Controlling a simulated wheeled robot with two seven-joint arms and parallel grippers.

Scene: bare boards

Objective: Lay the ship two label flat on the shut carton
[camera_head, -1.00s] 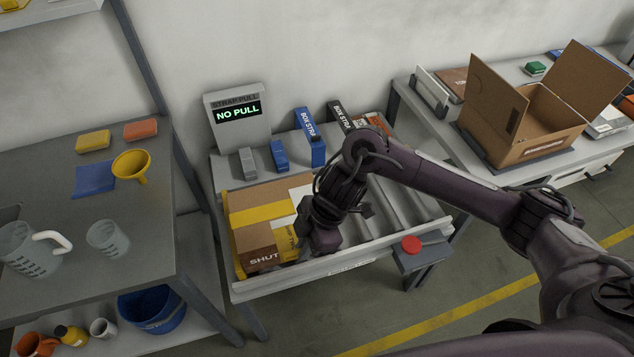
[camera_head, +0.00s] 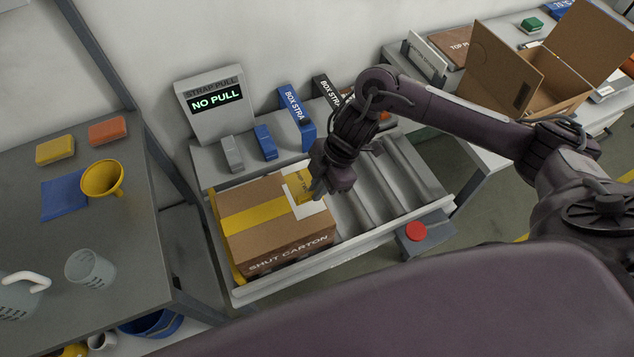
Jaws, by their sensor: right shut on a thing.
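The shut carton (camera_head: 268,242) is a brown box with a yellow band across its top and "SHUT CARTON" on its front. It sits at the left end of the roller bench. The ship two label (camera_head: 303,186), white and yellow with partly hidden print, is at the right part of the carton's top. My right gripper (camera_head: 317,193) is shut on the label's right side, and the gripper hides part of it. I cannot tell whether the label lies fully flat or is touching the carton all over. My left gripper is not in view.
Behind the carton stand a "NO PULL" strap display (camera_head: 214,100) and blue and dark box strap packs (camera_head: 297,112). Bare rollers (camera_head: 385,185) lie to the right, with a red button (camera_head: 416,231) in front. An open carton (camera_head: 530,75) stands on the right bench.

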